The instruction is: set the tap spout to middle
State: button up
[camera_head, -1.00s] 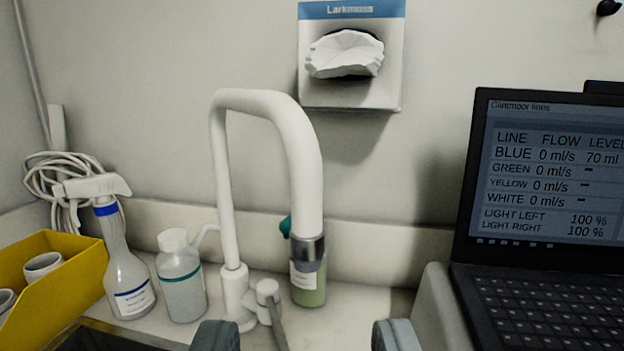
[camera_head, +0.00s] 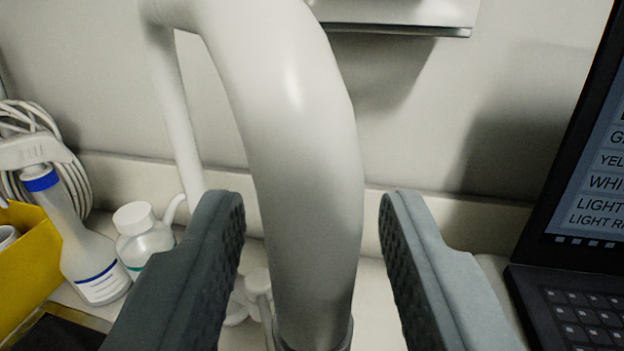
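The white tap spout (camera_head: 300,150) arches from its upright pipe (camera_head: 175,110) at the back left toward me. Its thick outer end comes down between the two fingers of my gripper (camera_head: 312,215). The gripper is open, with a gap on each side of the spout, the left gap being narrower low down. The metal nozzle is mostly cut off at the bottom edge. The tap's base and handle (camera_head: 255,290) are partly hidden behind the left finger and the spout.
On the left stand a spray bottle (camera_head: 70,220), a white-capped bottle (camera_head: 138,240) and a yellow bin (camera_head: 25,260). A laptop (camera_head: 575,290) stands on the right. A tissue dispenser (camera_head: 400,14) hangs on the wall behind. Some counter shows clear between the spout and laptop.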

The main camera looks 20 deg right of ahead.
jog(key=shift+w+d, duration=0.1)
jog(key=shift+w, duration=0.15)
jog(key=shift+c, duration=0.5)
grip_shut()
